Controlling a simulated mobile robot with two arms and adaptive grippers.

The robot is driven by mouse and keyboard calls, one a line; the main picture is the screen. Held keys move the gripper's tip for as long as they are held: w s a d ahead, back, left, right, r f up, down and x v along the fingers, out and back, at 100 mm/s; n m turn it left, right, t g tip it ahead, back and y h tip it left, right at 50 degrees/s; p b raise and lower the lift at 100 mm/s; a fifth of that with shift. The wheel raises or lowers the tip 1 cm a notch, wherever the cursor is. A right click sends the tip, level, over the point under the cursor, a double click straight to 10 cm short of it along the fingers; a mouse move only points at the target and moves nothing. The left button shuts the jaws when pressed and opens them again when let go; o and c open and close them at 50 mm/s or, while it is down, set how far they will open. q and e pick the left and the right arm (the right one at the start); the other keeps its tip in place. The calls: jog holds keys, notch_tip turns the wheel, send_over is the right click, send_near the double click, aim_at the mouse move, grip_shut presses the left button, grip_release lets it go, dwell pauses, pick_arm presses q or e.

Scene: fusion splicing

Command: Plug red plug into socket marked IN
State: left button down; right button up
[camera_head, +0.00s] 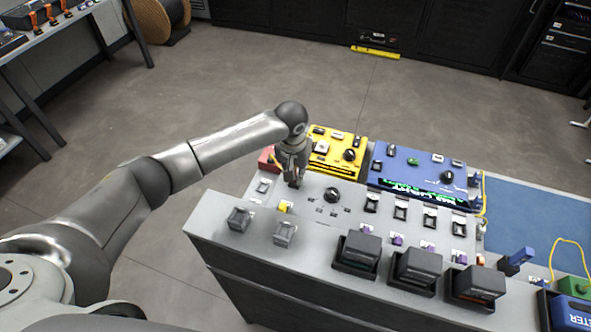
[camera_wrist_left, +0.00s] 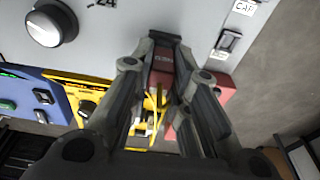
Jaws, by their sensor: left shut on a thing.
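My left gripper (camera_head: 293,180) is over the back left part of the grey panel (camera_head: 318,236), pointing down. In the left wrist view its fingers (camera_wrist_left: 163,50) are shut on a red plug (camera_wrist_left: 161,68), close to the panel face. Whether the plug touches the panel or sits in a socket cannot be told. In the head view the fingers mostly hide the plug. I cannot read any IN mark. My right gripper is not in view.
A black knob (camera_head: 332,195) stands right of the gripper. A yellow unit (camera_head: 322,158), a blue unit (camera_head: 377,176) and a red box (camera_head: 265,161) are behind the panel. Several black blocks (camera_head: 418,267) line its front right. A blue mat (camera_head: 535,215) lies at right.

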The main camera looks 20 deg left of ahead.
pick_arm(q)
jog(key=shift+f, duration=0.5)
dwell(0.3)
jog(key=c, duration=1.3)
grip_release()
notch_tip(320, 180, up, 12)
jog(key=s, duration=0.1)
jog(key=shift+s, duration=0.4)
